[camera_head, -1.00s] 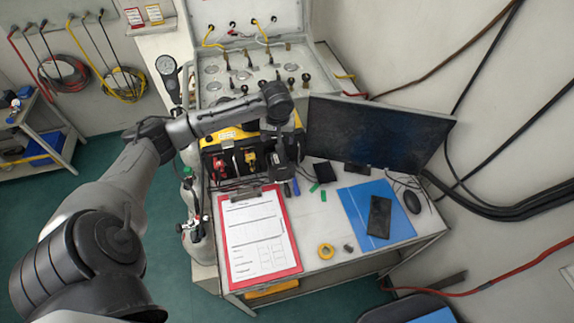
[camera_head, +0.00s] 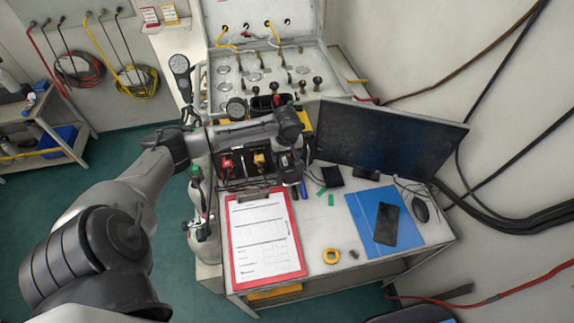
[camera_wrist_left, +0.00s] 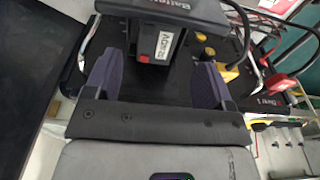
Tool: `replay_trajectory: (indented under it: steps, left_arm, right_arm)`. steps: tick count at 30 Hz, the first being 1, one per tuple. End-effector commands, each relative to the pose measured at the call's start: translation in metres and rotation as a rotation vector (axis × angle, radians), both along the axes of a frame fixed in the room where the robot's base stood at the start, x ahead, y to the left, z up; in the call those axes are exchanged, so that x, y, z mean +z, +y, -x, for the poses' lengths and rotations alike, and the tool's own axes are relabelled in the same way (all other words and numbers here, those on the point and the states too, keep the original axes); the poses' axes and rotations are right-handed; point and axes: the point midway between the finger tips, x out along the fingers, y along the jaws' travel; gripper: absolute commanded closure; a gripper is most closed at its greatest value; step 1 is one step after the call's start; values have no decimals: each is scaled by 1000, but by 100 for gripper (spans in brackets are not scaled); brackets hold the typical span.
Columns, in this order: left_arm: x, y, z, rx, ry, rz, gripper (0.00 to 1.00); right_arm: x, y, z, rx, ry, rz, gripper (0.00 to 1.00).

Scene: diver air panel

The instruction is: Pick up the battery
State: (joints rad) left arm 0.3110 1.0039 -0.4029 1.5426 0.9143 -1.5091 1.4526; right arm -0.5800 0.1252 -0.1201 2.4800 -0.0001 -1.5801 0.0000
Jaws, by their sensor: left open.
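The battery (camera_wrist_left: 158,46) shows in the left wrist view as a dark block with a white label and a red patch at its lower edge. My left gripper (camera_wrist_left: 158,60) is open, with its two dark fingers to either side of the battery's near end. I cannot tell whether they touch it. In the head view my left gripper (camera_head: 289,165) points down at the right end of the open case, and the arm and gripper largely hide the battery there. My right gripper is in neither view.
The black-and-yellow case (camera_head: 232,182) holds red and yellow items. A red clipboard (camera_head: 301,262) lies in front of it. A monitor (camera_head: 390,135) stands close on the right. A blue folder (camera_head: 364,218), a black phone-like slab (camera_head: 386,224) and yellow tape (camera_head: 330,256) lie on the table.

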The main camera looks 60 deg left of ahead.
Motion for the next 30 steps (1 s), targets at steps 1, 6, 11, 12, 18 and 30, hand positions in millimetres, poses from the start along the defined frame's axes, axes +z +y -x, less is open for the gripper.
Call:
replay_trajectory:
  steps: [1, 6, 11, 12, 18, 30]
  left_arm:
    - [-2, 0, 0, 0, 0, 0, 23]
    - [-16, 0, -2, -1, 2, 3, 23]
    - [-37, 2, -5, 0, 0, 1, 23]
    - [-42, 2, -5, 0, 0, 1, 23]
    - [-53, 4, -6, -2, -1, -1, 23]
    - [-53, 4, -6, -2, -1, -1, 40]
  right_arm:
    - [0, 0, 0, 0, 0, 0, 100]
    - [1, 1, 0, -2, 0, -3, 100]
    - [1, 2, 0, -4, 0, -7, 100]
    - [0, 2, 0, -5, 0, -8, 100]
    - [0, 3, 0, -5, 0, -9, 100]
    - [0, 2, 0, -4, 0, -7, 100]
